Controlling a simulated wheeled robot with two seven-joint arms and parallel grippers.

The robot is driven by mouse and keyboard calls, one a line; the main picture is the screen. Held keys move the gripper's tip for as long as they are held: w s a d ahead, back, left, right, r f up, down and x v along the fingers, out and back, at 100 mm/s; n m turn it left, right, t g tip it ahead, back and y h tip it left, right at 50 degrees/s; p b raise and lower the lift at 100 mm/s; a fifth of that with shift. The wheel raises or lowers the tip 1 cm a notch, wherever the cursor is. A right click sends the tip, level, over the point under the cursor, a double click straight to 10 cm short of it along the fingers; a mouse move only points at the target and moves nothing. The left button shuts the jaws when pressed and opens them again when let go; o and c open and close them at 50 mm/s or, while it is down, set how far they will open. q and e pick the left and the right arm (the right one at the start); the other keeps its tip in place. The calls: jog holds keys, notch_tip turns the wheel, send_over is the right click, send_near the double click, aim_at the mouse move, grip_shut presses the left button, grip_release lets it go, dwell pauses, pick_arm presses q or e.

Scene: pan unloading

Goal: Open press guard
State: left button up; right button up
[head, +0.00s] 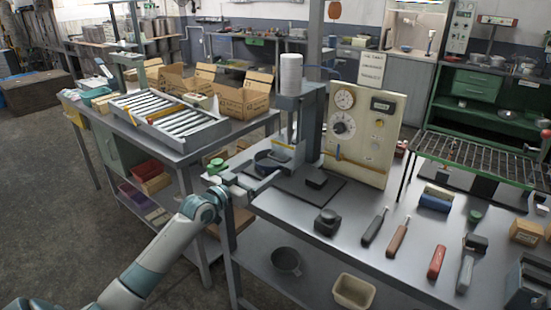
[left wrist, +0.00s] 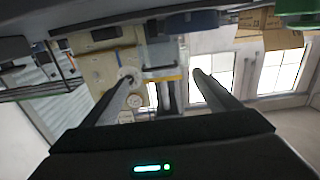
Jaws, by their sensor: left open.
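The press (head: 312,120) stands on the metal workbench, a grey column with a white cylinder on top. A pale panel with a yellow strip, which looks like its guard (head: 283,152), is low at its front left. A dark round part (head: 268,163) sits beside it at the base. My left gripper (head: 264,184) is in front of the press, at the bench's left end, open and empty. In the left wrist view, the yellow-edged guard (left wrist: 164,74) shows between the spread fingers (left wrist: 165,82), apparently beyond them; contact cannot be told. My right gripper is not in view.
A control panel (head: 362,133) with dials stands right of the press. A roller table (head: 170,119) with cardboard boxes stands at left.

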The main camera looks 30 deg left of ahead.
aim_at(276, 159)
pick_arm(q)
jog(key=w, duration=0.5)
jog(key=w+p, duration=0.1)
jog(key=w, duration=0.2)
jog(key=shift+d, duration=0.3)
jog(key=shift+w, duration=0.3)
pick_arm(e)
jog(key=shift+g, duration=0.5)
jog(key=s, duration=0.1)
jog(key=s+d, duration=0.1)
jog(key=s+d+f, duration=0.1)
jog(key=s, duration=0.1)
